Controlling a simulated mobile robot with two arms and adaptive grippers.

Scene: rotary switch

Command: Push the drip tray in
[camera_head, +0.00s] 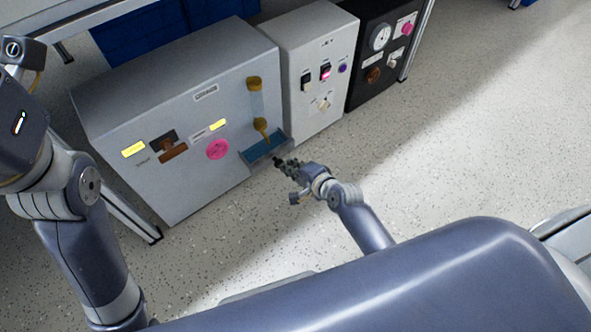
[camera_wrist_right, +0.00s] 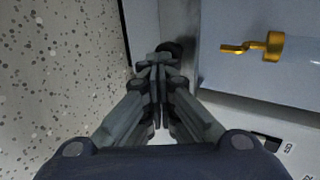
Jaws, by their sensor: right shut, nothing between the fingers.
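The drip tray (camera_head: 248,156) is a shallow grey tray with a blue inside, low on the front of the large grey machine, under a gold tap (camera_head: 261,126). It sticks out from the machine's front. My right gripper (camera_head: 279,161) is shut and empty at the tray's outer front side.
The large grey machine (camera_head: 190,75) carries a pink dial (camera_head: 217,149), a brown handle (camera_head: 173,153) and yellow labels. A white box (camera_head: 318,50) with switches and a black box (camera_head: 377,65) with a gauge stand to its right. The speckled floor (camera_head: 450,140) in front is clear.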

